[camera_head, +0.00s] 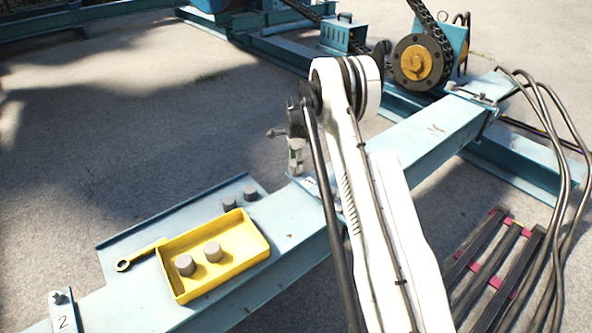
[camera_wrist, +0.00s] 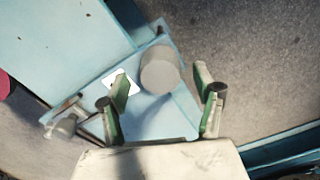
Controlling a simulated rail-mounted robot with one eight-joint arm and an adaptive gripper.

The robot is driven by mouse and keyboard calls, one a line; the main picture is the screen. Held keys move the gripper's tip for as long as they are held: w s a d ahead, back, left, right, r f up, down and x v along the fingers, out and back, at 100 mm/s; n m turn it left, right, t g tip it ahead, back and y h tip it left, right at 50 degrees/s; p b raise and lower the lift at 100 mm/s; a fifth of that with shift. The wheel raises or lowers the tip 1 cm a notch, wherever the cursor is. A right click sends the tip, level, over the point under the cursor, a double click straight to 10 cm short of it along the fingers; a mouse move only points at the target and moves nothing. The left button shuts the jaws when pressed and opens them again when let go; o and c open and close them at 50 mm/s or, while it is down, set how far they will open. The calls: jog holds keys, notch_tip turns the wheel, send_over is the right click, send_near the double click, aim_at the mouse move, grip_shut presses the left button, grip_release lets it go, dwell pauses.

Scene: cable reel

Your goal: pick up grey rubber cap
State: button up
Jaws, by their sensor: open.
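In the wrist view a grey rubber cap (camera_wrist: 160,68), round and seen from above, is at a light-blue plate (camera_wrist: 178,118) with a small white label. My gripper (camera_wrist: 161,84) is open, with one green-padded finger to the lower left of the cap and one to its lower right. Neither finger visibly touches it; the height gap cannot be told. In the head view my arm hides most of the gripper and this cap. Two other grey caps (camera_head: 213,252) stand in the yellow tray (camera_head: 222,284), and two more (camera_head: 229,204) stand on the blue ledge behind it.
The tray rests on the long blue beam (camera_head: 440,128). A plate marked 2 (camera_head: 62,318) is at the lower left. Black cables (camera_head: 560,190) hang at the right. A bolt clamp (camera_wrist: 66,122) is left of my fingers.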

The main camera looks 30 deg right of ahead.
notch_tip(320, 180, down, 2)
jog(key=shift+f, duration=0.2)
jog(key=shift+c, duration=0.3)
jog(key=c, duration=1.2)
jog(key=shift+r, duration=0.2)
notch_tip(320, 180, up, 4)
jog(key=shift+f+p, duration=0.1)
jog(key=shift+p, duration=0.55)
jog(key=shift+w+a+r+p, duration=0.35)
jog(key=shift+a+r+p, duration=0.45)
jog(key=shift+a+r, duration=1.25)
jog(key=shift+w+a+r+p, duration=0.35)
jog(key=shift+a+r+p, duration=0.45)
jog(key=shift+a+r, duration=1.2)
jog(key=shift+w+a+r+p, duration=0.35)
jog(key=shift+a+r+p, duration=0.45)
jog(key=shift+a+r, duration=1.25)
